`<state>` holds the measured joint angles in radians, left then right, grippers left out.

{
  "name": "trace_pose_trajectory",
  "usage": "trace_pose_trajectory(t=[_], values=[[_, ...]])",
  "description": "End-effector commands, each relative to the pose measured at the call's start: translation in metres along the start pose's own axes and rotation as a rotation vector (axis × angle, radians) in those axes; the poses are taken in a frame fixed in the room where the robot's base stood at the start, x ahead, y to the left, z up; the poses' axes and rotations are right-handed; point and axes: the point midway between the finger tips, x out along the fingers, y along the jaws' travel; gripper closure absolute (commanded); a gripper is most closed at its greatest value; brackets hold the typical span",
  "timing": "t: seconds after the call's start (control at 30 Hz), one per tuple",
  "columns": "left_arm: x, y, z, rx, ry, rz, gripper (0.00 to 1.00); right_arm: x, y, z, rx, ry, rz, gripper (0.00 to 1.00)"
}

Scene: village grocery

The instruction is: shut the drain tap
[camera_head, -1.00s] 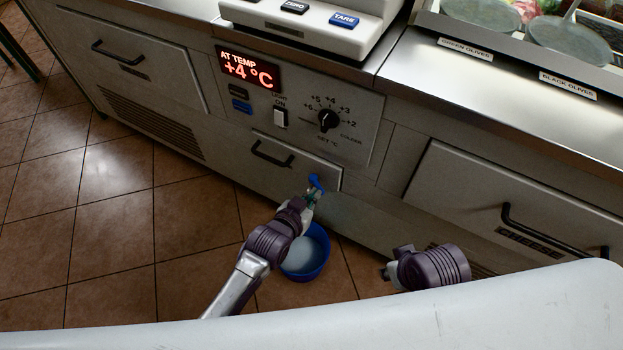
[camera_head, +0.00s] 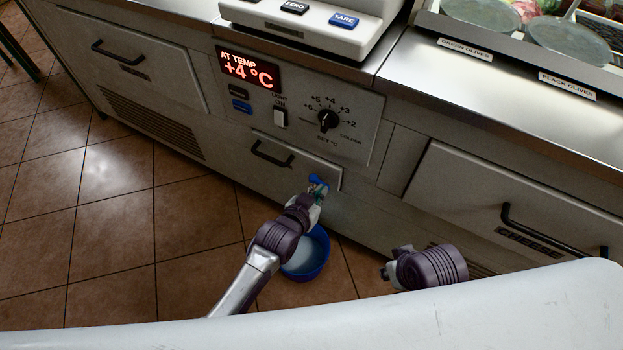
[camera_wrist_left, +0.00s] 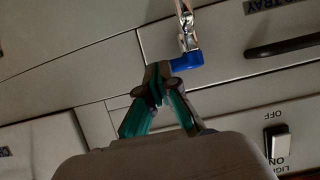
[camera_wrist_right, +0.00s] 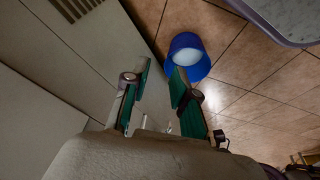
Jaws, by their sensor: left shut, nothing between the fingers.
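The drain tap has a blue handle (camera_head: 318,180) low on the counter front, at the lower right of a small drawer. In the left wrist view its metal body (camera_wrist_left: 187,32) ends in the blue handle (camera_wrist_left: 187,62). My left gripper (camera_head: 316,189) is at the tap and partly covers it. In the left wrist view the left gripper (camera_wrist_left: 162,72) is shut and empty, its tips right beside the handle; I cannot tell whether they touch. My right gripper (camera_wrist_right: 161,70) is open and empty, low and away from the tap; its arm shows in the head view.
A blue bucket (camera_head: 323,267) holding pale liquid stands on the tiles below the tap; it also shows in the right wrist view (camera_wrist_right: 180,40). Above are the drawer handle (camera_head: 272,154), light switch (camera_head: 281,117) and dial (camera_head: 328,120). Floor to the left is clear.

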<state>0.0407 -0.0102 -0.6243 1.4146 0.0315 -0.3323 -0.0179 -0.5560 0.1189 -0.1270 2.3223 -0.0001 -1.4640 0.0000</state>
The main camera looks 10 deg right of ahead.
Motion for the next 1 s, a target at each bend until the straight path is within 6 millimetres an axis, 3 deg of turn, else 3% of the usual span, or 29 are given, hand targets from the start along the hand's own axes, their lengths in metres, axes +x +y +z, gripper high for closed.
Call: trace_pose_trajectory(t=[0.27,0.4,1.0], values=[[-0.003,0.000,0.000,0.000,-0.001,0.000,1.00,0.001,0.000,-0.001,0.000,0.003,0.000,0.73],[-0.008,0.000,0.002,0.000,-0.003,0.000,1.00,0.021,-0.002,0.003,0.000,-0.015,-0.005,0.73],[-0.028,0.000,0.006,0.000,-0.002,0.000,1.00,0.078,-0.005,0.019,-0.004,-0.044,-0.009,0.73]])
